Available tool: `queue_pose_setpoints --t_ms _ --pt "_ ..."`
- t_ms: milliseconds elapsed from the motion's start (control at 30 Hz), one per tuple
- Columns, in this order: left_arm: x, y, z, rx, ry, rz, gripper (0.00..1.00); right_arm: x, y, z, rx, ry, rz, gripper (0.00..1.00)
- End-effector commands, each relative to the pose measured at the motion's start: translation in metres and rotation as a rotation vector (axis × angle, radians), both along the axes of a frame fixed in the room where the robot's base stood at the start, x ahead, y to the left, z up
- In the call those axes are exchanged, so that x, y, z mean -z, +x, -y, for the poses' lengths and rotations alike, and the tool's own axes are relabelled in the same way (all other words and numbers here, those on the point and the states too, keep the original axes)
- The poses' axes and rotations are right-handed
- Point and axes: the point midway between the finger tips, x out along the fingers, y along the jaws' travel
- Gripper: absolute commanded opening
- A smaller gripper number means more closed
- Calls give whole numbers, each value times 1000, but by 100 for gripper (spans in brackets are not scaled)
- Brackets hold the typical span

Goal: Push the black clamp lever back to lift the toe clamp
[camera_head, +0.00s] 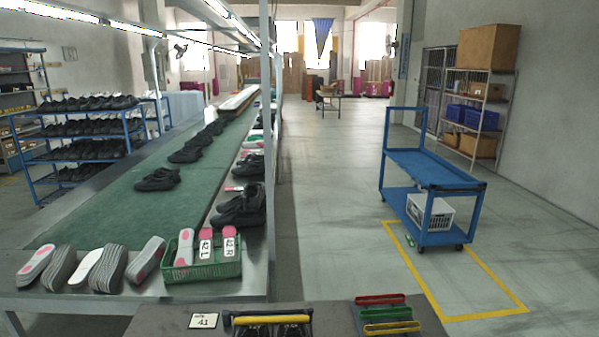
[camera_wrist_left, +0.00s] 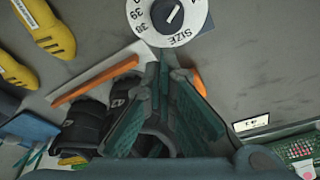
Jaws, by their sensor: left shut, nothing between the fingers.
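My left gripper (camera_wrist_left: 164,68) shows in the left wrist view, its two green-padded fingers meeting near the tips with nothing between them. The tips are just below a white size dial (camera_wrist_left: 170,16) with a black knob. An orange bar (camera_wrist_left: 95,81) runs above the shoes, and another orange piece shows right of the fingers. I cannot make out the black clamp lever or the toe clamp. In the head view, black shoes sit under a yellow bar (camera_head: 271,320) at the bottom edge. Neither gripper shows there.
Red (camera_head: 380,299), green (camera_head: 387,313) and yellow handles lie right of the shoes in the head view. A card reading 41 (camera_head: 203,321) lies left. A green crate (camera_head: 203,273) stands on the conveyor side. Yellow shoe forms (camera_wrist_left: 47,28) show in the wrist view.

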Motion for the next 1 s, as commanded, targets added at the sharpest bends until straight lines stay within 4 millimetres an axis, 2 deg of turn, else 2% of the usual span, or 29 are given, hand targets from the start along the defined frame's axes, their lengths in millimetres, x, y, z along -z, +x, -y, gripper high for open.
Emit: queue_pose_setpoints --t_ms 167,800,1000 --pt "1 3 0 0 0 1 0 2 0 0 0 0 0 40" --pt "1 34 -2 0 0 2 0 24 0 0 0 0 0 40" --pt "0 36 -2 0 0 1 0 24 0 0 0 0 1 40"
